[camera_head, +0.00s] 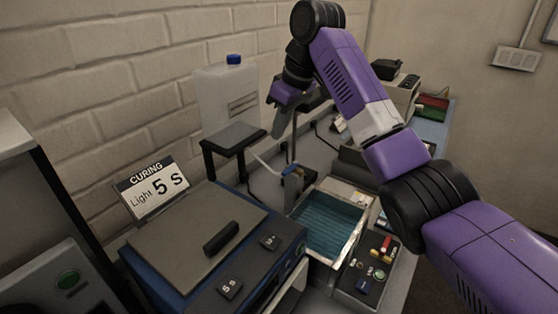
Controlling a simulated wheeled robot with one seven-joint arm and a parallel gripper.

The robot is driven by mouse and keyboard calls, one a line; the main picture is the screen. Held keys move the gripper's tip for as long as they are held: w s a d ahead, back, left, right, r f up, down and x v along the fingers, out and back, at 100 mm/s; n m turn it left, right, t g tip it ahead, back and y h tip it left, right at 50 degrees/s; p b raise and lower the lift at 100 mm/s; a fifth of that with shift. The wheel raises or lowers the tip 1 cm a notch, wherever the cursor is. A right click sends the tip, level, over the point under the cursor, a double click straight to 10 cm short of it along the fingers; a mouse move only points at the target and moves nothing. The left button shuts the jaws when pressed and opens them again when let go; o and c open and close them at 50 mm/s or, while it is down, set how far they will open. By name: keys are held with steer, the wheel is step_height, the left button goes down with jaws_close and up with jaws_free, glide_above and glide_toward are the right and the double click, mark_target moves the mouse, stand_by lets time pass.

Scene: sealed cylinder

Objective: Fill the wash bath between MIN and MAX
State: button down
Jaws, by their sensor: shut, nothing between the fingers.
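The wash bath (353,246) is an open rectangular metal tank in the middle of the bench. It shows teal-blue liquid inside; MIN and MAX marks cannot be read from here. A whitish container with a blue cap (212,88) stands on a black stand behind, by the wall. My gripper (277,133) points down, shut and empty, behind the bath and to the right of the container. Its fingertips are small and partly unclear.
A blue-sided unit with a grey handled lid (170,239) stands left of the bath, below a "CURING Light 5 S" sign (152,188). Other equipment (432,106) crowds the back right.

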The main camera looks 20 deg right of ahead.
mark_target(290, 169)
steer(key=shift+f, duration=0.1)
step_height(290, 169, down, 9)
steer(key=p, duration=0.3)
steer(key=shift+s+d+p, duration=0.2)
steer(key=shift+s+p, duration=0.1)
steer(key=shift+p, duration=0.1)
